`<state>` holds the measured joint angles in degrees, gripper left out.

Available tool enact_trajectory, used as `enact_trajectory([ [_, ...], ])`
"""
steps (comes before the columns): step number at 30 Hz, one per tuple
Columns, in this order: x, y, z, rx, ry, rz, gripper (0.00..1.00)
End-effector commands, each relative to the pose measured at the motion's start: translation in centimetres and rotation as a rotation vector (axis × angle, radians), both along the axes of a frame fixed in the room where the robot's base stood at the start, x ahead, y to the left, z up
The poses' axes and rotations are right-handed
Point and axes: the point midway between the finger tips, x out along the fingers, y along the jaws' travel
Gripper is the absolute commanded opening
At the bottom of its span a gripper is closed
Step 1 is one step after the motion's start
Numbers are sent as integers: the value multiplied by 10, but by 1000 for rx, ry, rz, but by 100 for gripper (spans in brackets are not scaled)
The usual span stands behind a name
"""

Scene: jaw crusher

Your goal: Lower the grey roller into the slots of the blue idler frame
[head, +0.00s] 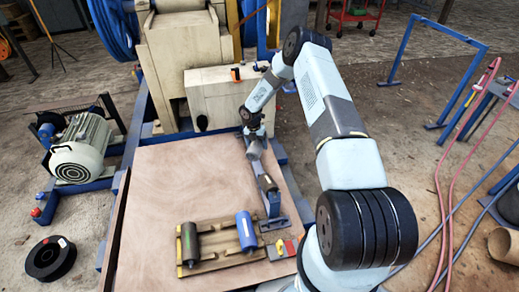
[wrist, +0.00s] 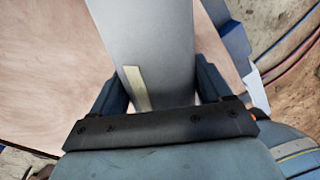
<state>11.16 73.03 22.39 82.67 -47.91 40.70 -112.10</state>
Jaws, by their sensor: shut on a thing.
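The grey roller (wrist: 150,45) fills the upper middle of the wrist view, with a pale tan strip on its side. My gripper (wrist: 160,90) is shut on it, one finger on each side. In the head view my gripper (head: 252,132) is over the far part of the wooden board, with the roller's grey end (head: 254,151) showing below it. The blue idler frame (head: 273,207) stands on the board, nearer the head camera than the roller. Part of a blue frame (wrist: 232,45) shows right of the roller in the wrist view. I cannot make out the slots.
A wooden rack (head: 216,260) near the board's front holds a black roller (head: 190,244) and a blue roller (head: 246,232). A small red-and-grey item (head: 281,249) lies beside it. The cream crusher (head: 189,50) stands behind. The board's left part (head: 165,185) is clear.

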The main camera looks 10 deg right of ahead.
Motion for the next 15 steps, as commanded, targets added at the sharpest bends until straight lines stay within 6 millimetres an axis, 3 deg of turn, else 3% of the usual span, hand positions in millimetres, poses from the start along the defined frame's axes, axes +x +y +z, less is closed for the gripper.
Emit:
enact_trajectory([
  [9, 15, -3, -38, -81, 24, 436, 8],
  [15, 18, -5, -46, -99, 25, 528, 8],
])
